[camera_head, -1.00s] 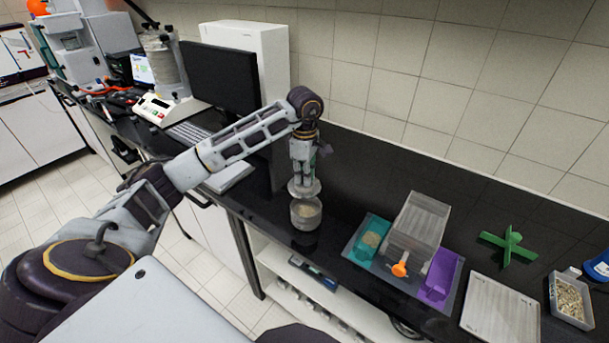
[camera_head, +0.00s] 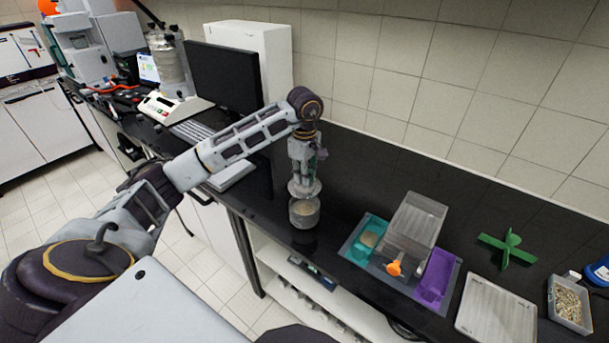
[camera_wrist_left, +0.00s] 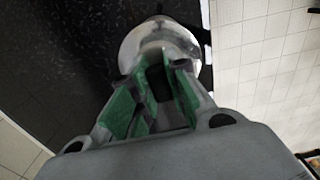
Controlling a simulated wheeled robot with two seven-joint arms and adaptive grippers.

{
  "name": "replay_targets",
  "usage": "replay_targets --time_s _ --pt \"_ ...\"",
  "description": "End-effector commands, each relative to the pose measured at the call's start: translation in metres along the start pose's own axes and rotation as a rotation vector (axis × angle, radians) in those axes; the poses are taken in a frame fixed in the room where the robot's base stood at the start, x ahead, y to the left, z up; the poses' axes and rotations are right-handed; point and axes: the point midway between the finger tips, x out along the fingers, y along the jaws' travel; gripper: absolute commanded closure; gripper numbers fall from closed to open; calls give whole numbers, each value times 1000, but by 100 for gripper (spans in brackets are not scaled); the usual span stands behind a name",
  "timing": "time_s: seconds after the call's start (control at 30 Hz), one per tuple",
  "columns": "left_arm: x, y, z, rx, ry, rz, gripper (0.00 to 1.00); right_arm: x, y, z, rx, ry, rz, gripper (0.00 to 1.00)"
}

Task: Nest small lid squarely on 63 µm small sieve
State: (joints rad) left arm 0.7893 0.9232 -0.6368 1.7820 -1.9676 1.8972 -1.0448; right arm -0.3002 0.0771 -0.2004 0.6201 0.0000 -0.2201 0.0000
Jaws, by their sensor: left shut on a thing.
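The small lid (camera_head: 304,188) is a round pale metal disc held under my left gripper (camera_head: 303,178), which points straight down and is shut on it. The lid also shows in the left wrist view (camera_wrist_left: 160,42), beyond the green finger pads of the left gripper (camera_wrist_left: 155,85). The 63 µm small sieve (camera_head: 304,215) is a short metal cylinder with light material inside, standing on the black bench near its front edge. The lid is just above the sieve, with its rim still visible below it; whether they touch I cannot tell. My right gripper is in neither view.
A green cross-shaped piece (camera_head: 507,248) lies farther right. A monitor (camera_head: 226,77) and keyboard (camera_head: 190,130) are behind left. Bench around the sieve is clear.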

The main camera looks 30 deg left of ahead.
Motion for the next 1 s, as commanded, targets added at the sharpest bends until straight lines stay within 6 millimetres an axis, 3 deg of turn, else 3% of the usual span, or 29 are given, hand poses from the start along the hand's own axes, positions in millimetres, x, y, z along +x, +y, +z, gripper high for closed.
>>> replay_targets --time_s 0.57,1.0 --pt "1 0 0 26 0 0 100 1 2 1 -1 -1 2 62" --pt "27 0 0 26 -1 -1 100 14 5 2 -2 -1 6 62"
